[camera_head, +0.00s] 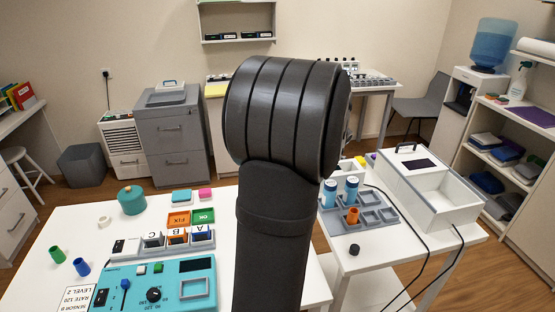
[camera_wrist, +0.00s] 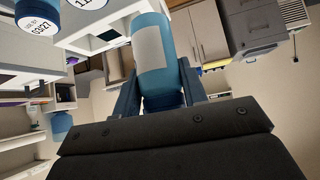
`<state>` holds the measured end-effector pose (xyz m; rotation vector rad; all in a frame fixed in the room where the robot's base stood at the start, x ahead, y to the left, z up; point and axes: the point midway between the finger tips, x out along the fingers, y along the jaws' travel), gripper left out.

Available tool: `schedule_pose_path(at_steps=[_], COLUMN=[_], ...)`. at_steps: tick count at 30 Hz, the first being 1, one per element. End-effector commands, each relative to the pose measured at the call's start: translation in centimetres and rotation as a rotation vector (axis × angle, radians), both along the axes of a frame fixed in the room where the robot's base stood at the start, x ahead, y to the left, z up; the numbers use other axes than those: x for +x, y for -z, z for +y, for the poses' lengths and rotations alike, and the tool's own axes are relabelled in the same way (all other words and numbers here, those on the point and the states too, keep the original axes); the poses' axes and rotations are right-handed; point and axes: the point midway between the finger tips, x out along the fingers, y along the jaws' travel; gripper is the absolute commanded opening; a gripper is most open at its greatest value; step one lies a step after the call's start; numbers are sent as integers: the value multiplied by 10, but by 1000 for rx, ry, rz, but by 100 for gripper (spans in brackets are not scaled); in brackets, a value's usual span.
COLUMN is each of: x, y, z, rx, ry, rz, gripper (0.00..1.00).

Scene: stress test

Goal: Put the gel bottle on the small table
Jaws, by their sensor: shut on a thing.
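My gripper (camera_wrist: 158,92) is shut on a blue bottle (camera_wrist: 152,75) with a pale, blank-looking label, likely the gel bottle. The fingers press on its two sides, and the wrist view shows it tilted and upside down in the picture. In the head view my dark arm hides both gripper and bottle. A white table (camera_head: 385,262) stands at the right, beside the larger white table (camera_head: 215,262) at front left. I cannot tell for sure which one is called the small table.
The right table holds a grey rack (camera_head: 378,223) with two blue bottles (camera_head: 328,193) and an orange item, a black knob (camera_head: 354,249), cables and a white open box (camera_head: 450,195). The left table carries a teal control panel (camera_head: 125,290) and a teal pot (camera_head: 131,200).

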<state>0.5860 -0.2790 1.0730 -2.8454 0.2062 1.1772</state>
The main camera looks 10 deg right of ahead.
Motion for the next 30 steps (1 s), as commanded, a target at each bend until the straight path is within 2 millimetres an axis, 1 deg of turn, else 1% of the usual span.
schedule_pose_path(at_steps=[1, 2, 3, 5, 6, 9, 13, 18, 19, 21, 23, 24, 27, 30], x=[-3, -4, -7, -12, -15, -24, -35, -45, -44, -43, -43, -43, -43, -43], y=[1, 0, 1, 0, 0, -1, -2, -3, 6, 18, 24, 32, 43, 49], z=[-28, -42, -60, -86, -103, -137, -168, -196, -192, -191, -191, -191, -191, -191], rx=[1, 1, 0, 0, -1, 0, -1, -1, 3, 3, 2, 2, 2, 0], ry=[13, 15, 17, 17, 18, 17, 16, 14, 11, 12, 11, 12, 12, 11], rz=[0, -1, 0, -1, -1, -1, 0, 0, 3, 3, 2, 2, 1, 1], gripper=[10, 10, 10, 10, 10, 10, 10, 10, 10, 10, 10, 10, 10, 10])
